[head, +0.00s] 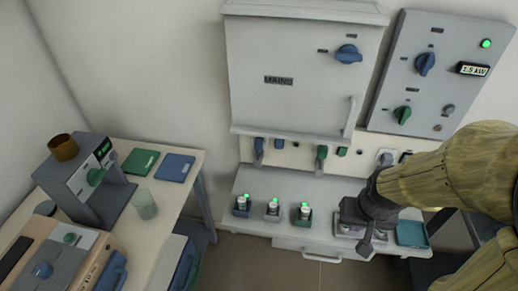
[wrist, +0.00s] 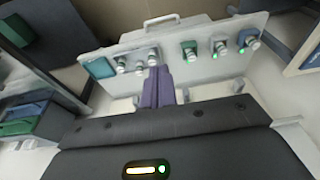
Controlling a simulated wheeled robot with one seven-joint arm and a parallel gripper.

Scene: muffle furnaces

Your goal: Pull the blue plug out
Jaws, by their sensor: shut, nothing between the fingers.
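The blue plug (head: 258,151) hangs upright on the pale strip below the mains box, at its left end, in the head view. I cannot make it out in the wrist view. My gripper (head: 366,245) points down over the right part of the bench, well to the right of the blue plug and lower in the picture. In the wrist view its dark purple fingers (wrist: 158,73) are together with nothing between them. My gripper hides part of the bench and the things under it.
A green plug (head: 321,158) and a white plug (head: 385,157) sit further right on the strip. Several small lit holders, one of them blue (head: 242,206), stand on the bench (head: 255,183) below. The mains box (head: 290,100) overhangs the strip. A teal tray (head: 411,233) lies right of my gripper.

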